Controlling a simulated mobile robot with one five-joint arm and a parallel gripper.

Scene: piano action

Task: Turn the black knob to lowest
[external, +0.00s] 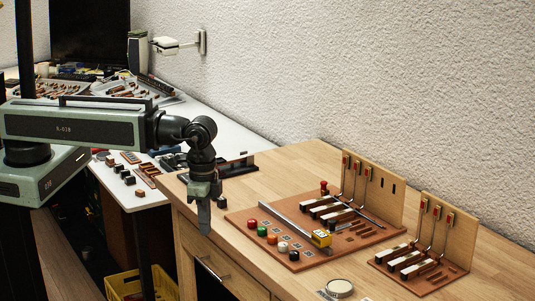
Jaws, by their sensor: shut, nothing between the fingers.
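The black knob (294,255) is a small round cap at the near right end of a row of coloured knobs on the brown board (240,217). Its setting is too small to read. My gripper (204,231) points down at the left, beside the wooden bench's left edge. It is shut and empty, apart from the knobs and clear of the board.
Red (252,224), green (262,230), orange (272,239) and white (283,247) knobs share the row. A metal rail with a yellow block (321,239) lies behind them. Upright wooden panels (376,190) with levers stand further right. A round tin (339,287) sits in front.

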